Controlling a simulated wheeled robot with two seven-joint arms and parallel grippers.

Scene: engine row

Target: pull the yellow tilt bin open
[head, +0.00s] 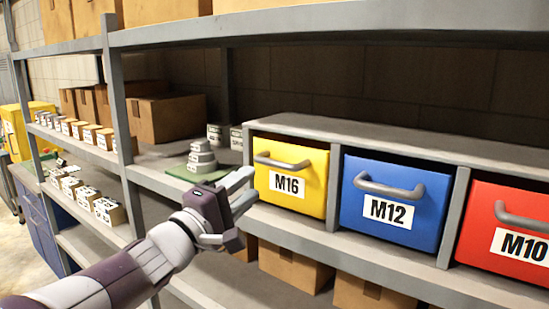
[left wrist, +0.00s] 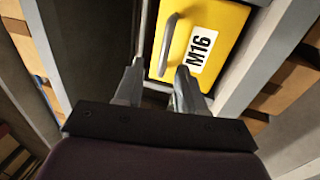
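The yellow tilt bin (head: 313,170), labelled M16, sits in the left bay of the bin row, its front in line with the others. Its grey bar handle (head: 282,162) runs across the upper front. The bin (left wrist: 215,20) and its handle (left wrist: 166,42) also show in the left wrist view. My left gripper (head: 249,184) is open, just in front and left of the bin. In the left wrist view, its two fingers (left wrist: 158,76) are apart and empty, pointing toward the bin, with the handle ahead between them. I see no contact with the handle. My right gripper is out of view.
A blue M12 bin (head: 395,202) and a red M10 bin (head: 510,225) stand to the right. Grey stacked parts (head: 201,158) rest on a green mat left of the bins. Cardboard boxes (head: 293,268) fill the shelf below. A shelf board (head: 330,22) runs above.

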